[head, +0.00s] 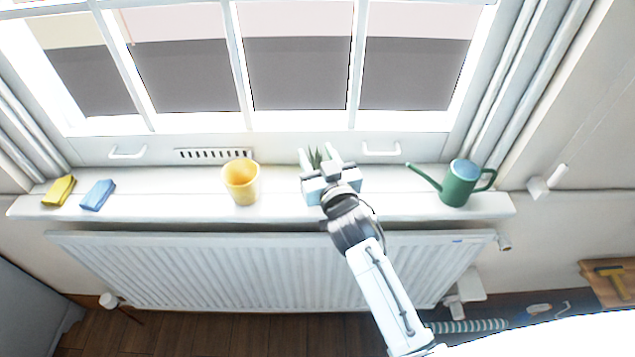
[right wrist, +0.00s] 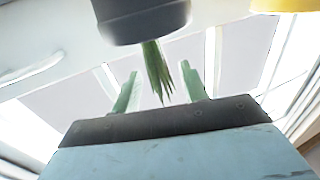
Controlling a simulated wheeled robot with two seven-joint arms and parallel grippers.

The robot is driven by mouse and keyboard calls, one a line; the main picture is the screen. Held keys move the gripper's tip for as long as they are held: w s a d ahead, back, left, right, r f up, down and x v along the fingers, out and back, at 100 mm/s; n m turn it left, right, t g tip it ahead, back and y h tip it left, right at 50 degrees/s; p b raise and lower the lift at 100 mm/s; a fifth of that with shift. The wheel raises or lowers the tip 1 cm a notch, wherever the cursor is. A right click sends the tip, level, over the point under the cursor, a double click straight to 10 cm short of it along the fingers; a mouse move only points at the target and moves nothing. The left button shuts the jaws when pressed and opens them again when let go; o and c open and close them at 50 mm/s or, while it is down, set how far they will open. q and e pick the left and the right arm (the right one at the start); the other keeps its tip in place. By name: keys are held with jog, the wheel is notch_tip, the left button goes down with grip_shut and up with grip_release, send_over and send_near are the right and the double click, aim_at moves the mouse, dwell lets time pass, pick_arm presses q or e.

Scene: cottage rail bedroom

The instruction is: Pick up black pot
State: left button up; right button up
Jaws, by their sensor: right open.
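The black pot (right wrist: 143,18) shows at the top of the right wrist view, dark and round, cut off by the frame edge. Its spiky green plant (right wrist: 157,70) hangs down in that view, between the fingers of my right gripper (right wrist: 159,68). The pot body appears beyond the fingertips, not between them. In the head view, my right gripper (head: 318,151) is open over the windowsill (head: 400,206). The plant's leaf tips (head: 315,158) show between its fingers there, while the gripper hides the pot. My left gripper is in neither view.
A yellow pot (head: 241,184) stands left of the gripper. A green watering can (head: 460,184) stands to the right. The window frame (head: 355,65) is behind the sill, and a radiator (head: 250,270) below.

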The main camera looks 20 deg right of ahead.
jog(key=shift+c, duration=0.4)
grip_shut()
jog(key=shift+r, duration=0.1)
